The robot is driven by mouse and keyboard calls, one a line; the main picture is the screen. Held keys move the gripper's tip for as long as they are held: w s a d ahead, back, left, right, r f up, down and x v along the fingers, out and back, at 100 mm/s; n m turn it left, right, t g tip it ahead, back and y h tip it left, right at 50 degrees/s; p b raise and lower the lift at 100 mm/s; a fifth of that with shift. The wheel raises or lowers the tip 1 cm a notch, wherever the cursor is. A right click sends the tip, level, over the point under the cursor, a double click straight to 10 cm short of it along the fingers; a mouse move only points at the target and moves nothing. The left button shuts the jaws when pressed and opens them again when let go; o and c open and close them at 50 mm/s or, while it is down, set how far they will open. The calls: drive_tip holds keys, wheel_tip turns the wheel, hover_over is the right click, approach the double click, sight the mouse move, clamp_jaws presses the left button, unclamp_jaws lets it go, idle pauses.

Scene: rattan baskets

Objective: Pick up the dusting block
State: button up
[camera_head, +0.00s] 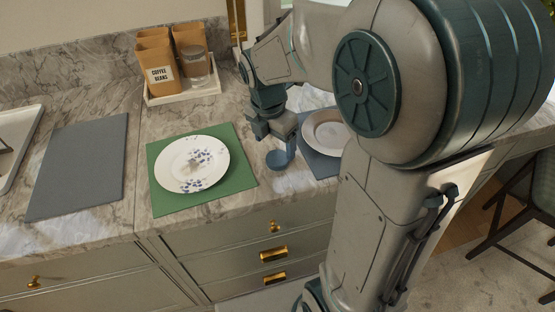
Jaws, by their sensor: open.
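I cannot make out any thing that is clearly the dusting block. A small blue, cup-like thing (280,158) is just below my gripper (273,134), between the green mat and the grey-blue mat. My gripper points down over the counter and is open. I cannot tell whether it touches the blue thing. A white plate with a blue pattern (191,164) lies on the green mat (166,204), left of my gripper. My arm hides part of the counter on the right.
A whitish dish (327,132) sits on a grey-blue mat (318,166), partly behind my arm. A tray (183,97) at the back holds brown bags (157,62) and a glass (197,68). A bare grey mat (79,166) lies left. A chair (530,200) stands at right.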

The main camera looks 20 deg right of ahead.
sight(278, 157)
drive_tip(key=shift+w+d+f, duration=0.1)
drive_tip(key=shift+d+f, duration=0.15)
drive_tip(key=shift+f, duration=1.1)
drive_tip(key=shift+w+d+f, duration=0.1)
drive_tip(key=shift+d+f, duration=0.1)
drive_tip(key=shift+f, duration=1.15)
drive_tip(key=c, duration=1.1)
drive_tip(key=shift+c, duration=0.2)
drive_tip(key=shift+r, duration=0.1)
drive_tip(key=shift+r, duration=0.4)
drive_tip(key=r, duration=0.3)
drive_tip(key=shift+s+d+r, duration=0.25)
drive_tip(key=shift+d+r, duration=0.15)
drive_tip(key=s+d+r, duration=0.5)
drive_tip(key=d+r, duration=0.1)
drive_tip(key=d, duration=0.3)
drive_tip(key=shift+s+d+r+b, duration=0.15)
drive_tip(key=shift+s+r+b, duration=0.05)
drive_tip(key=shift+s+b, duration=0.1)
